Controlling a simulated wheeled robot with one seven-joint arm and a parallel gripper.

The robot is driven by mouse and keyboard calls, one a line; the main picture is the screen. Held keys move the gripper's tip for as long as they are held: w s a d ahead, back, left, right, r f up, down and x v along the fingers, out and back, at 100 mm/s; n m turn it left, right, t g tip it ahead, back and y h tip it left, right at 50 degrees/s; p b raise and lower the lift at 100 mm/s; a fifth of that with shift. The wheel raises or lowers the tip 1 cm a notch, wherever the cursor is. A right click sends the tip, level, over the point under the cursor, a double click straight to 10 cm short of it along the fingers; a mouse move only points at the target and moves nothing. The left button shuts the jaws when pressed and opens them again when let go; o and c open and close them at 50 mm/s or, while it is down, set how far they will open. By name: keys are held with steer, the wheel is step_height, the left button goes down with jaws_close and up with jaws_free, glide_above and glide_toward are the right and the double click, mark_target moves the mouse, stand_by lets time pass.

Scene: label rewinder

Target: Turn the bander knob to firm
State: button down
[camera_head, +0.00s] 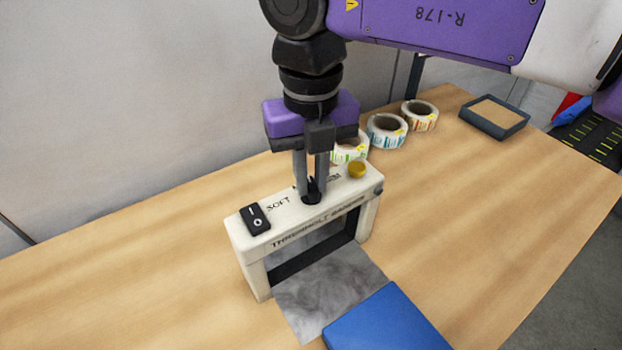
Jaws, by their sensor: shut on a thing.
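The bander (302,243) is a cream arch-shaped machine on the wooden table, with dark lettering along its front. Its top carries a black rocker switch (255,219) at the left, the word SOFT beside it, and a yellow button (357,170) at the right. The small black knob (312,197) is in the middle of the top. My gripper (311,185) points straight down from above and is shut on the knob. Its fingers hide part of the knob and much of the lettering to the right, so the knob's setting cannot be read.
A grey marbled sheet (330,291) and a blue flat block (388,322) lie in front of the bander. Several label rolls (387,130) stand behind it. A dark shallow tray (494,117) is at the back right.

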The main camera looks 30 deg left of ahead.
mark_target(311, 184)
steer(key=m+b, duration=0.1)
steer(key=m, duration=0.3)
steer(key=shift+m, duration=0.3)
steer(key=m+b, duration=0.1)
steer(key=m, duration=0.3)
steer(key=shift+b, duration=0.4)
steer(key=c, duration=1.4)
jaws_free()
steer(key=shift+r, duration=0.1)
step_height(311, 184, up, 8)
steer(key=shift+f, duration=0.15)
